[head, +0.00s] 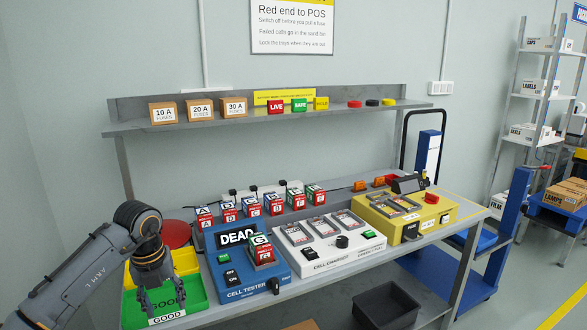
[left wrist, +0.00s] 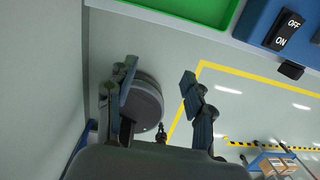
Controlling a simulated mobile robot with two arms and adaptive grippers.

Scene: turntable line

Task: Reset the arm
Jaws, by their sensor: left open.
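My left gripper (head: 160,296) hangs at the front edge of the green tray (head: 196,290) labelled GOOD, at the left end of the bench in the head view. Its arm comes in from the lower left and bends down at the wrist. In the left wrist view the two fingers of the left gripper (left wrist: 156,88) stand wide apart, with nothing held between them. A corner of the green tray (left wrist: 185,10) shows above them. My right gripper is in neither view.
The blue cell tester (head: 245,290) reads DEAD and has a cell in it. A white cell charger (head: 325,262) and a yellow unit (head: 440,213) stand to its right. A yellow tray (head: 186,261) lies behind the green one. A dark bin (head: 387,305) sits below the bench.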

